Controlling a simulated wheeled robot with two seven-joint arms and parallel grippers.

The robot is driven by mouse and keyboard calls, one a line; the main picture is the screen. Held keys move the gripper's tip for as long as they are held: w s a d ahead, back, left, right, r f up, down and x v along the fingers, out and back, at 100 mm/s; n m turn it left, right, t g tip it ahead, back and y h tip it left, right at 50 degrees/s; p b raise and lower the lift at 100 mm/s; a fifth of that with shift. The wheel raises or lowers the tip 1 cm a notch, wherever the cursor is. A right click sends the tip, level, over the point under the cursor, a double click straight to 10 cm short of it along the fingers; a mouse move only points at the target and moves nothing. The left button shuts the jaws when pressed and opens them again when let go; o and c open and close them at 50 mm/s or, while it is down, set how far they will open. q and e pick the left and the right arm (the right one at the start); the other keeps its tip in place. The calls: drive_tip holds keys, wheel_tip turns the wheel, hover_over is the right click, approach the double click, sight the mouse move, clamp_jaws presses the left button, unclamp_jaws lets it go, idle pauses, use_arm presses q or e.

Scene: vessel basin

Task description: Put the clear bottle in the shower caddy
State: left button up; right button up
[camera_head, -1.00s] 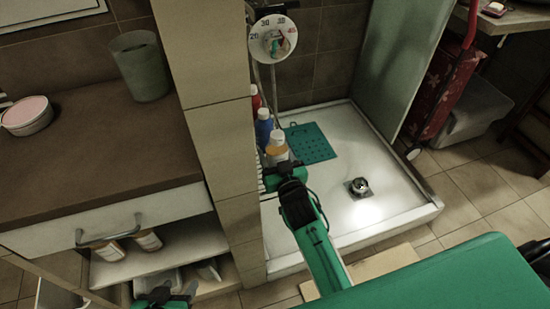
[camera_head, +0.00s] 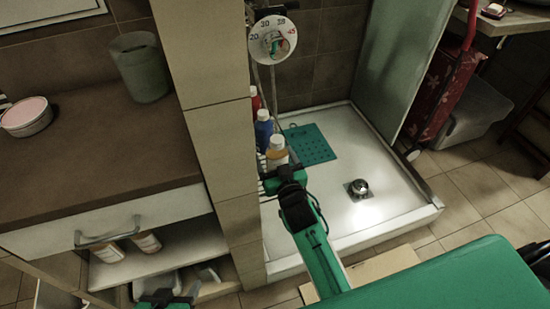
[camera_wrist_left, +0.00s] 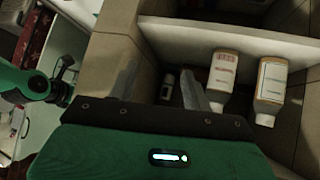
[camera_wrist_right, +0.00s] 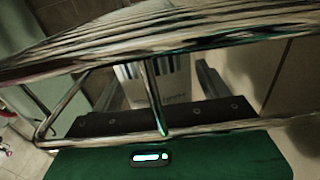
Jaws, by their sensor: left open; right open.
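A white-capped bottle with an orange-tan body (camera_head: 276,155) stands beside the tiled pillar in the head view; it may be the clear bottle, but I cannot be sure. The wire shower caddy (camera_head: 262,183) shows only slightly there, and its metal bars (camera_wrist_right: 150,92) cross the right wrist view. My right gripper (camera_wrist_right: 158,84) is open behind these bars. A labelled surface (camera_wrist_right: 172,72) shows between its fingers, apparently a bottle; contact is unclear. My left gripper (camera_head: 165,298) is open and empty by the low shelf; its fingers also show in the left wrist view (camera_wrist_left: 158,84).
Blue (camera_head: 264,128) and red (camera_head: 255,102) bottles stand behind the white-capped one. Two white bottles (camera_wrist_left: 222,80) (camera_wrist_left: 270,88) are on the low shelf. The tiled pillar (camera_head: 222,135) separates cabinet and shower. The shower tray (camera_head: 350,150) has open floor around the drain.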

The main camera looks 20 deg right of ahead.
use_arm(q)
drive_tip(key=shift+s+a+r+g+y+p, duration=0.1)
drive_tip(key=shift+s+a+g+y+p, duration=0.2)
drive_tip(key=shift+a, duration=0.25)
drive_tip(key=shift+s+a+r+g+y+p, duration=0.1)
drive_tip(key=shift+s+a+g+p, duration=0.1)
drive_tip(key=shift+a+g, duration=0.25)
use_arm(e)
drive_tip(key=s+f+g, duration=0.2)
drive_tip(key=s+g, duration=0.1)
drive_tip(key=s, duration=0.6)
drive_tip(key=s+f+n+g+y, duration=0.1)
drive_tip(key=s+g, duration=0.3)
drive_tip(key=s, duration=0.5)
drive_tip(key=s+f+n+g+y, duration=0.1)
drive_tip(key=s+f+g, duration=0.1)
drive_tip(key=s, duration=0.6)
drive_tip(key=shift+s+a+f+g, duration=0.25)
drive_tip(key=shift+s+f+g, duration=0.15)
drive_tip(key=shift+g, duration=0.3)
use_arm(q)
drive_tip(key=shift+a, duration=0.1)
